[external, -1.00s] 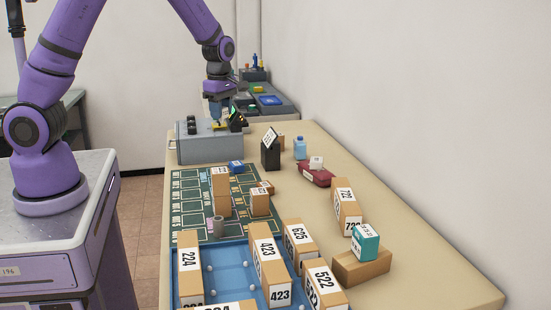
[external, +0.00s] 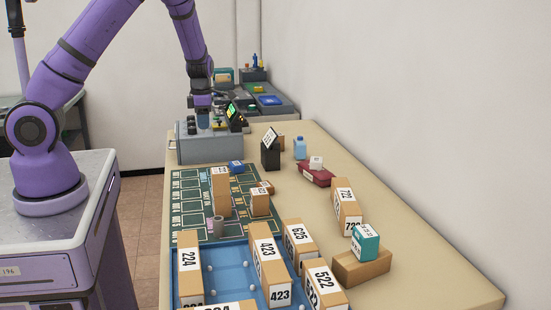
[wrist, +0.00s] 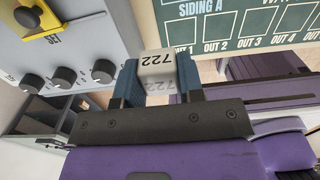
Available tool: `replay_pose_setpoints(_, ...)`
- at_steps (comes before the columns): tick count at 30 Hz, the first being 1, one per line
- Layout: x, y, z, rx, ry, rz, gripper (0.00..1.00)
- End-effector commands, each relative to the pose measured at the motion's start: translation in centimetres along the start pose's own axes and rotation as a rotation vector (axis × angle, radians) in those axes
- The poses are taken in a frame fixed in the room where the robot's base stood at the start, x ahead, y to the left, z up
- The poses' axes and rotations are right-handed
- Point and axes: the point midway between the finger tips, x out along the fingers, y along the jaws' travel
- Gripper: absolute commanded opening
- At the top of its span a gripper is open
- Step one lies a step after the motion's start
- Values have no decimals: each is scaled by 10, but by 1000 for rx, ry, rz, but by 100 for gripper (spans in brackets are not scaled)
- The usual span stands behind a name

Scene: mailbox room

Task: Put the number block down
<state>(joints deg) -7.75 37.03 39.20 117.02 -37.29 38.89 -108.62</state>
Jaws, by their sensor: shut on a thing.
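The number block (wrist: 157,67) is a small pale block marked 722. My gripper (wrist: 160,85) is shut on it in the wrist view, with a blue finger on each side. In the external view my gripper (external: 203,118) is over the grey control box (external: 205,150) at the table's far left. The block cannot be made out there. The dark green siding board (wrist: 215,40) shows at the top right of the wrist view, and the board (external: 190,215) lies in front of the control box in the external view.
The control box carries black knobs (wrist: 63,77) and a yellow switch part (wrist: 38,20). Tall numbered cartons (external: 221,190) stand on the board. A blue tray (external: 228,265) with more cartons is nearest the camera.

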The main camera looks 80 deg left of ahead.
Motion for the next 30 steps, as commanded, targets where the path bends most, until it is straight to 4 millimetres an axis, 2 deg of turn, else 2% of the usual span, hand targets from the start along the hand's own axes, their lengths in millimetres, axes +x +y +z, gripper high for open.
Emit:
replay_pose_setpoints(6, 62, 1, -2, -3, 4, -3, 13)
replay_pose_setpoints(9, 82, 0, -1, -2, 3, -2, 13)
replay_pose_setpoints(22, 124, 0, -1, 0, 1, 0, 13)
replay_pose_setpoints(30, 128, 0, 0, 1, 0, 0, 13)
